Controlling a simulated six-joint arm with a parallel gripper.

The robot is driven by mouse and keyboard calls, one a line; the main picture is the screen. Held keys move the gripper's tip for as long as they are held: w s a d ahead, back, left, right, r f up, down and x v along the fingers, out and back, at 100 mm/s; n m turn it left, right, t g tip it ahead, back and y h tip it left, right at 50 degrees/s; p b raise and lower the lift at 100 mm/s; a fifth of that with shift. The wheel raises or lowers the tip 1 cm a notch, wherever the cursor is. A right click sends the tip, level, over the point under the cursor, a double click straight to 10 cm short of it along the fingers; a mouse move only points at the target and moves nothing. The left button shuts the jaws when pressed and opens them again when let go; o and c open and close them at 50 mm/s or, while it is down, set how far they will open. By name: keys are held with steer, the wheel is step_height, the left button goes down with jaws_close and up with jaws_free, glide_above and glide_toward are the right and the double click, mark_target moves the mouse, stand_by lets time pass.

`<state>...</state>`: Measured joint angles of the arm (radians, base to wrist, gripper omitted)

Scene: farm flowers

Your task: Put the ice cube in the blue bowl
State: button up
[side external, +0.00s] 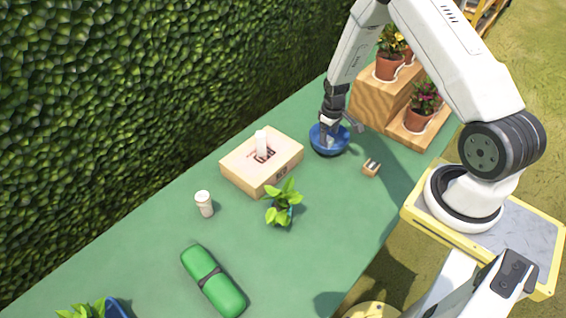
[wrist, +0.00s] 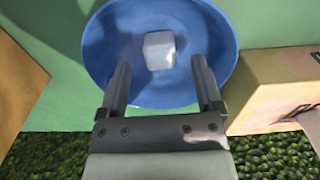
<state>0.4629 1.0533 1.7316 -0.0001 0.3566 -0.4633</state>
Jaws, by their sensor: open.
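The blue bowl (side external: 329,148) stands on the green table below my gripper (side external: 328,138). In the wrist view the bowl (wrist: 112,50) fills the upper middle, and the whitish ice cube (wrist: 159,50) shows within its rim. My gripper (wrist: 160,75) is open, with a finger on either side and the cube ahead of the tips, between their lines. The fingers do not touch the cube in this view. Whether the cube rests on the bowl's floor is hard to tell.
A tissue box (side external: 240,170) stands left of the bowl. A wooden sharpener-like piece (side external: 371,168) lies to its right. Wooden steps with potted flowers (side external: 375,103) rise behind.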

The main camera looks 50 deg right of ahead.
mark_target(329, 139)
steer(key=shift+r, duration=0.1)
steer(key=shift+r, duration=3.45)
steer(key=s+a+r+t, duration=0.1)
steer(key=s+a+r, duration=0.4)
steer(key=a+r, duration=0.3)
steer(key=s+a+r+t, duration=0.1)
steer(key=s+a+r, duration=0.5)
steer(key=a, duration=0.5)
steer(key=shift+a+r+t, duration=0.25)
steer(key=shift+r+t, duration=0.05)
steer(key=shift+r, duration=0.65)
